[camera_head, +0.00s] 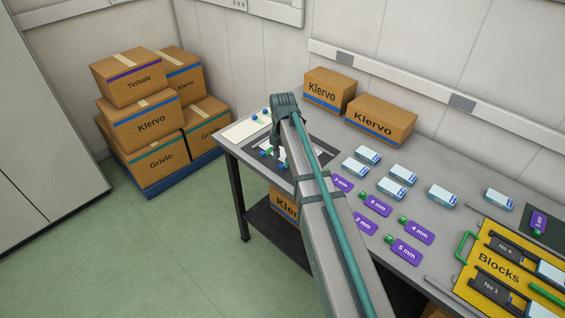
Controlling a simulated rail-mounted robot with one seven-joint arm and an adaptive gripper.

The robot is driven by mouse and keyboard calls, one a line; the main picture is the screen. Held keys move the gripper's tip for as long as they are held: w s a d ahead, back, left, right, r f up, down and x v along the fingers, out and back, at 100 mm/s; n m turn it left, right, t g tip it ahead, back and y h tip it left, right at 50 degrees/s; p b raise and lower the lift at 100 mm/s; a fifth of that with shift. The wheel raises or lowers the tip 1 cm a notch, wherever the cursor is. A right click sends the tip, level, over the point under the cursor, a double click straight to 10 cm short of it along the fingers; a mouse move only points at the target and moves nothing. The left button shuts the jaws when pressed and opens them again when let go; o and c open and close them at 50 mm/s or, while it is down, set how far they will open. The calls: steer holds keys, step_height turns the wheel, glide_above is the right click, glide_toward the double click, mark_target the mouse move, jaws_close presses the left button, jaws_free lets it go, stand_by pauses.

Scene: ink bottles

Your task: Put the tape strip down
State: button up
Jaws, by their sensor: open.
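My gripper (277,142) points down over the dark mat (322,157) at the table's left part. Its jaws look open, though they are small and partly covered by my arm. White pieces and small blue and green items (267,152) lie on the mat beside and below the gripper. I cannot make out which of these, if any, is the tape strip. Part of the mat is hidden behind my arm.
Purple tags (378,204) with green ends and several pale blue-white boxes (391,189) lie right of my arm. A yellow "Blocks" tray (497,263) is at the right. Two Klervo cartons (381,119) stand behind. A white sheet (243,128) lies at the left corner.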

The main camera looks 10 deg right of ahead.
step_height(320, 180, up, 10)
steer(key=b, duration=0.1)
steer(key=shift+f, duration=0.15)
stand_by(0.5)
